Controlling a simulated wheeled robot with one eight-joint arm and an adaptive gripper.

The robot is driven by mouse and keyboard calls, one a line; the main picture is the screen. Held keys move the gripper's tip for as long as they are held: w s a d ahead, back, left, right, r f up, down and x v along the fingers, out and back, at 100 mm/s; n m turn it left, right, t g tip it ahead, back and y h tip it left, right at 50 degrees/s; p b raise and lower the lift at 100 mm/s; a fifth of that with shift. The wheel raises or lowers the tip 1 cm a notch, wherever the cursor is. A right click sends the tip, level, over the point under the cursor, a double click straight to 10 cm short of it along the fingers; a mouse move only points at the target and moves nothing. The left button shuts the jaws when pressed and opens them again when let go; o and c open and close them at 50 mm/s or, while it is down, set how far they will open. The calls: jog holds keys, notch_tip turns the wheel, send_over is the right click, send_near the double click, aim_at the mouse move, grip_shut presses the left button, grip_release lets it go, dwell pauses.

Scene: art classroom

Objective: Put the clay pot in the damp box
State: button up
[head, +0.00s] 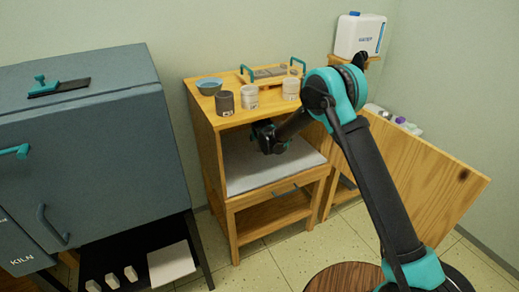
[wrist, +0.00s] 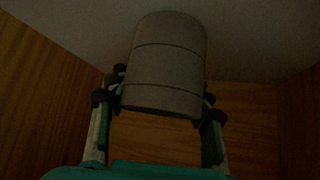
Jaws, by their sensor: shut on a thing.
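The clay pot (wrist: 168,65) is a plain grey cylinder with thin ring lines, seen in the wrist view. My gripper (wrist: 160,105) is shut on it, with one finger on each side. In the head view my gripper (head: 272,138) reaches into the open front of a wooden cabinet, which looks to be the damp box (head: 211,150). The pot is hidden in the head view. A pale slab (head: 250,180) forms the box's floor and shows at the top of the wrist view. I cannot tell whether the pot touches it.
The cabinet top holds a blue bowl (head: 209,86), a dark jar (head: 224,103), pale jars (head: 249,97) and a handled tray (head: 270,72). A wooden door panel (head: 440,185) stands open at right. A blue-grey kiln (head: 95,130) stands left.

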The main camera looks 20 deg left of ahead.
notch_tip(320, 180, down, 5)
jog(key=shift+f, duration=0.2)
jog(key=shift+w+a+f, duration=0.1)
jog(key=shift+f, duration=0.15)
jog(key=o, duration=1.5)
jog(key=v, duration=1.2)
